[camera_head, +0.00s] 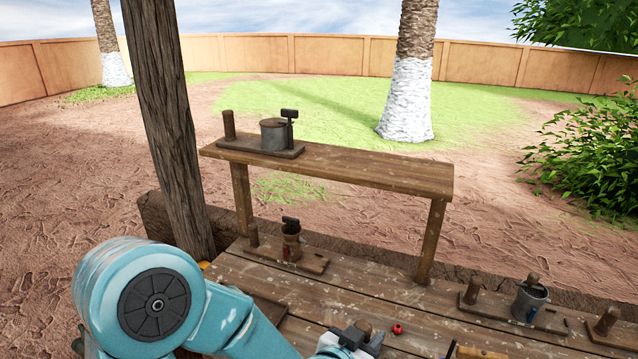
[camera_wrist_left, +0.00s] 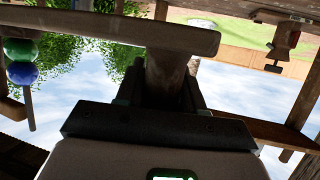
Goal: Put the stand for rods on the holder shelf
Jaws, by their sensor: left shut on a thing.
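My left gripper (camera_head: 360,338) is low in the middle of the head view, with its arm coming in from the left. It is shut on a wooden peg, whose top (camera_head: 364,326) just shows between the fingers. In the left wrist view the peg (camera_wrist_left: 168,75) runs from the jaws to a flat wooden board (camera_wrist_left: 100,27); I take this to be the stand for rods. In the head view the board is hidden or cannot be made out. The raised wooden shelf (camera_head: 350,170), likely the holder shelf, stands at the table's back.
A metal pot on a pegged board (camera_head: 270,150) takes the shelf's left end; its middle and right are clear. Below stands another pegged board with a cup (camera_head: 291,246). More boards (camera_head: 530,305) and a red ball (camera_head: 398,328) are on the table (camera_head: 380,295). A post (camera_head: 165,120) rises left.

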